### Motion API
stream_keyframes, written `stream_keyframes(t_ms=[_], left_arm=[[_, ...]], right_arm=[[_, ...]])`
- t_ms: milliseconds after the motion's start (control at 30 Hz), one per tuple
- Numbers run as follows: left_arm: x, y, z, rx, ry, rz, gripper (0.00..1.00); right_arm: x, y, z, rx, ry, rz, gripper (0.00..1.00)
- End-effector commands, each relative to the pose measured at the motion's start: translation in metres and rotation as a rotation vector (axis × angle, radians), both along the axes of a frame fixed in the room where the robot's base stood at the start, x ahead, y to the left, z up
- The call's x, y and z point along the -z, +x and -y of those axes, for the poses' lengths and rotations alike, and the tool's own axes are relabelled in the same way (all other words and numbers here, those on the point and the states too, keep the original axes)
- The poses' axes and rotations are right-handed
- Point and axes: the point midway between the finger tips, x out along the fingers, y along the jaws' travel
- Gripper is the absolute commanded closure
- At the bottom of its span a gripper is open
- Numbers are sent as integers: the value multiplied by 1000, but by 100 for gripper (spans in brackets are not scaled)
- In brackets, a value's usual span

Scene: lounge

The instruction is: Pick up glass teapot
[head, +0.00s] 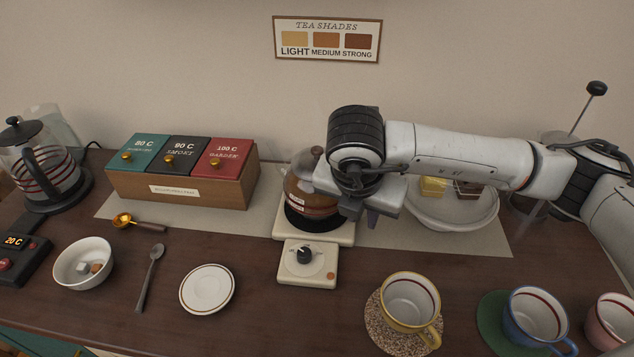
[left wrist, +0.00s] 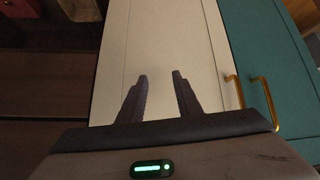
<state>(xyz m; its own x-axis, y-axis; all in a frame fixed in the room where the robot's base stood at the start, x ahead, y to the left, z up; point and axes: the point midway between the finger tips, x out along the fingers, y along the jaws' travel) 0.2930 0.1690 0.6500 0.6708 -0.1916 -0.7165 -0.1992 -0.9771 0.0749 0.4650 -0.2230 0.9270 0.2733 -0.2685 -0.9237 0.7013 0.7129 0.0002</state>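The glass teapot (head: 308,203) holds amber-brown liquid and sits on a cream warmer (head: 307,263) with a dial, at the middle of the counter. My right gripper (head: 361,214) is at the teapot's right side, and my wrist covers that side of it. One dark finger shows pointing down; the other finger and the teapot's handle are hidden, so I cannot tell whether it grips anything. My left gripper (left wrist: 160,76) is in the left wrist view, its two fingers apart and empty, in front of a cream cabinet door (left wrist: 165,40).
A white bowl (head: 450,212) stands behind my right arm. Yellow (head: 407,303), blue (head: 536,316) and pink cups stand at the front right. A saucer (head: 208,289), a spoon and a small bowl (head: 84,262) lie left of the warmer. Tea boxes (head: 180,190) and a kettle (head: 40,165) are further left.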

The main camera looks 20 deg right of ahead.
Motion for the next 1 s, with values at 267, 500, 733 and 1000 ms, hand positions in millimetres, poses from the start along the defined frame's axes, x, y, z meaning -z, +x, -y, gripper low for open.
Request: stream_keyframes(t_ms=[267,500,733,1000], left_arm=[[0,1,0,0,0,2,69],[-1,2,0,0,0,5,69],[-2,4,0,-1,0,8,69],[-2,4,0,-1,0,8,69]], right_arm=[[1,0,0,0,0,0,90],[1,0,0,0,1,-1,100],[1,0,0,0,1,-1,100],[1,0,0,-1,0,-1,100]])
